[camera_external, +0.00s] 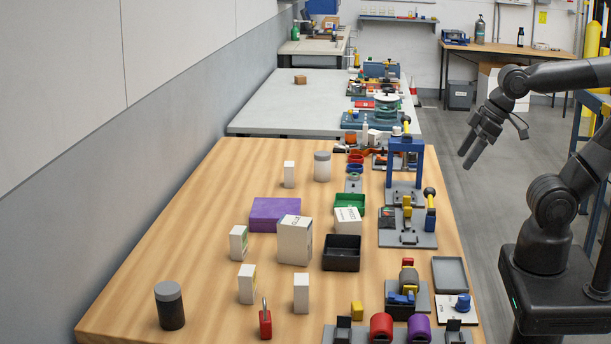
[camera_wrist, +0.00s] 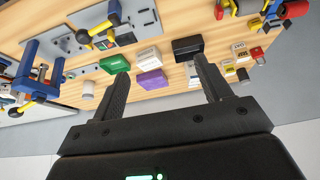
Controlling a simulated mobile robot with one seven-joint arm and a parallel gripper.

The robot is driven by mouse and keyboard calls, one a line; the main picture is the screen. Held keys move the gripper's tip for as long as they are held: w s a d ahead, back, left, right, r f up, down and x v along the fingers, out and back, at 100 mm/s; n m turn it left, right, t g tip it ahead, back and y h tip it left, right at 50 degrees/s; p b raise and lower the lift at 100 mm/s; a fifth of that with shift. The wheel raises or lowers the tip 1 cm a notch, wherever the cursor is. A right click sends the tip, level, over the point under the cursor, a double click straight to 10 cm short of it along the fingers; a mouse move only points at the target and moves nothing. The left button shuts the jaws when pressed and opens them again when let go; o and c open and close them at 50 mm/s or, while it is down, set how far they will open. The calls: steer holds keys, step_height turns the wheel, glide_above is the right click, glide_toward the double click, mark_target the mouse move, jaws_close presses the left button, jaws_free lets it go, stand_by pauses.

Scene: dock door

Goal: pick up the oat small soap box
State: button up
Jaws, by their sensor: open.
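Several small upright white boxes stand on the wooden table. One is at the back (camera_external: 289,174), one at the left (camera_external: 238,243), and two are nearer the front (camera_external: 247,284) (camera_external: 301,293). Small white boxes also show past the right finger in the wrist view (camera_wrist: 243,75). My gripper (camera_external: 467,158) is open and empty, raised over the floor to the right of the table. Its two spread fingers show in the wrist view (camera_wrist: 161,67) with nothing between them close by.
A large white box (camera_external: 295,242), purple box (camera_external: 268,216), black bin (camera_external: 342,258) and green bin (camera_external: 350,203) fill the table's middle. A dark jar (camera_external: 170,308) and red padlock (camera_external: 265,322) stand in front. Fixtures line the right edge. The table's left side is mostly clear.

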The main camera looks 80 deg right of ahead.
steer(key=w+a+r, duration=0.2)
steer(key=w+a, duration=0.1)
steer(key=w, duration=0.6)
steer(key=n+g, duration=0.1)
glide_toward(302, 279)
steer(key=x, duration=0.2)
steer(key=shift+y, duration=0.3)
steer(key=x, duration=1)
steer(key=shift+w+d+f, duration=0.1)
steer(key=shift+d+f, duration=0.1)
steer(key=shift+d, duration=0.05)
steer(key=shift+c, duration=0.4)
steer(key=c, duration=1)
steer(key=shift+r, duration=0.1)
